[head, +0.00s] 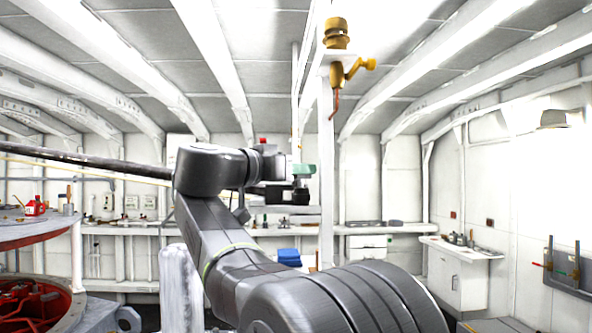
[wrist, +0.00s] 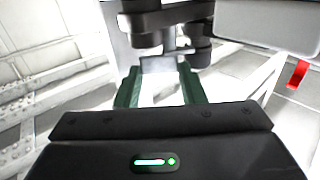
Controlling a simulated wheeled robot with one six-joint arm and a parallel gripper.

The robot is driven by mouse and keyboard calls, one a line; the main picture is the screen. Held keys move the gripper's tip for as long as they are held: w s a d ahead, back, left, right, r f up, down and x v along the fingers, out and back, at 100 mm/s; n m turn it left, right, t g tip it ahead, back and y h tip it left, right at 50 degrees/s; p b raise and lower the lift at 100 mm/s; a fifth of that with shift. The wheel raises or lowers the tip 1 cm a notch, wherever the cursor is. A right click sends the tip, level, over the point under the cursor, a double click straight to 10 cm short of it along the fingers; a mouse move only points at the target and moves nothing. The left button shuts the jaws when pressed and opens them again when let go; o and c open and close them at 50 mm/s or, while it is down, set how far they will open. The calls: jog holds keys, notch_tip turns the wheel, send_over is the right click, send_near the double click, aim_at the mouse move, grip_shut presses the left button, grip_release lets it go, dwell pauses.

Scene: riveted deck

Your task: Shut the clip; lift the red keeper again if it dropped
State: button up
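A yellow clip fixture (head: 345,73) is mounted high on a white post, with a lever and knob sticking out to the right. A thin red keeper (head: 335,104) hangs below it against the post. Whether the clip is open or shut is too small to tell. My gripper (head: 303,170) is below the fixture and apart from it, in front of or beside the post. In the wrist view my gripper (wrist: 160,88) has its two green fingers spread, with no held thing visible between them. A red strip (wrist: 299,74) shows at the right edge there; I cannot tell if it is the keeper.
The white post (head: 326,190) rises to the ceiling beams. A yellow cap-shaped piece (head: 337,33) sits above the fixture. A round table (head: 35,230) is at left, and a white cabinet (head: 460,275) is at right. The air around the fixture looks clear.

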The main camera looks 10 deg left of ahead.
jog(key=shift+a, duration=0.1)
jog(key=m+g+h, duration=0.1)
jog(key=m+g+h+p, duration=0.1)
jog(key=shift+w+a+r+h, duration=0.1)
jog(key=shift+w+a+h, duration=0.1)
jog(key=shift+h, duration=0.1)
jog(key=m+g+h, duration=0.1)
jog(key=m+g+h+p, duration=0.1)
jog(key=g, duration=0.1)
jog(key=shift+a+r+m+p, duration=0.1)
jog(key=shift+a+m+p, duration=0.15)
jog(key=shift+m+p, duration=0.05)
jog(key=shift+w+a+m+g+h+p, duration=0.15)
jog(key=shift+m+g+h+p, duration=0.45)
jog(key=shift+g, duration=0.5)
jog(key=shift+w+a+m+g+h+p, duration=0.1)
jog(key=shift+m+g+h+p, duration=0.3)
jog(key=shift+m+g+p, duration=0.5)
jog(key=shift+g, duration=0.5)
jog(key=o, duration=0.7)
jog(key=shift+d, duration=0.1)
